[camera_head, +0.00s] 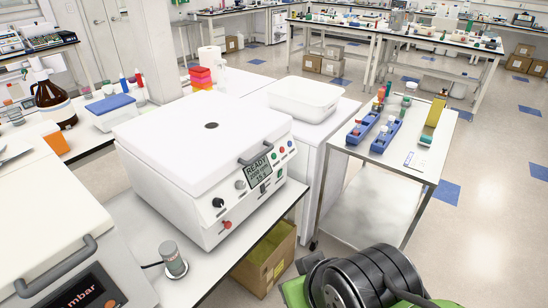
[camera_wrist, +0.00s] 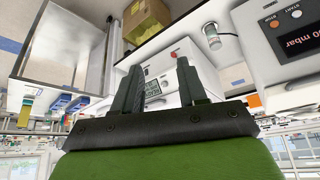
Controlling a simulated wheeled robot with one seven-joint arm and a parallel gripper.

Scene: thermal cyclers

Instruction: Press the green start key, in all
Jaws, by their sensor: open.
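A white boxy machine (camera_head: 205,135) with a closed lid stands on the bench in the head view. Its front display (camera_head: 259,171) reads READY, with knobs and small coloured buttons around it. In the wrist view my gripper (camera_wrist: 158,70) is open and empty. The same machine's front (camera_wrist: 160,75) shows beyond and between its fingers, apart from them. A second white device with an mbar display (camera_head: 90,294) is at lower left; its STOP and START buttons (camera_wrist: 296,14) show in the wrist view.
A small grey cylinder with a cable (camera_head: 172,258) stands on the bench before the machine. A cardboard box (camera_head: 266,262) is on the floor below. A white tub (camera_head: 303,98) and a steel cart with blue racks (camera_head: 372,122) stand to the right. Floor at right is clear.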

